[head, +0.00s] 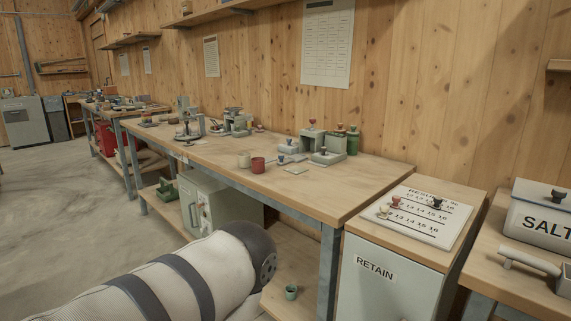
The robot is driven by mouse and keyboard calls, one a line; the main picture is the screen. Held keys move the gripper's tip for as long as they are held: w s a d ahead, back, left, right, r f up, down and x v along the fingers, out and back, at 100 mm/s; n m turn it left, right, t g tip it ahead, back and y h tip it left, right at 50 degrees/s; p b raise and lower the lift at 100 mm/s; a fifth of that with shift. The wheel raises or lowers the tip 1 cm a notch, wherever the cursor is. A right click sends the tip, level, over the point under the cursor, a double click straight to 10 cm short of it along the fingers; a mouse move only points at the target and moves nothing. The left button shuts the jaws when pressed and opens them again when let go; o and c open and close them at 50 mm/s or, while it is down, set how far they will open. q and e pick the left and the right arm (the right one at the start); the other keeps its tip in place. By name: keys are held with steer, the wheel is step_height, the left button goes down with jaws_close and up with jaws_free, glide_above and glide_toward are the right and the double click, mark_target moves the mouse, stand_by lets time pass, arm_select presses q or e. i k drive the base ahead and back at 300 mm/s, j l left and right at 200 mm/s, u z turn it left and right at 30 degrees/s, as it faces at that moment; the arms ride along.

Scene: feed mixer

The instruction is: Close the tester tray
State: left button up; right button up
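Small grey-green devices stand toward the right end of the long wooden bench. One is a block-like unit (312,139) with a red-brown knob on top. A low grey-green tray-like piece (327,158) with a dark knob sits in front of it, and another low piece (286,149) with a blue knob is to its left. No label marks the tester, so I cannot tell for certain which piece is its tray, or how far it stands out. Neither of my grippers is in view.
The long bench (340,193) is bare at its front right. A red cup (258,165) and a beige cup (244,160) stand near its middle. The RETAIN cabinet (385,281) and SALT bin (537,214) are at right.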

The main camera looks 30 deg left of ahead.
mark_target(299, 157)
steer(key=u, duration=0.95)
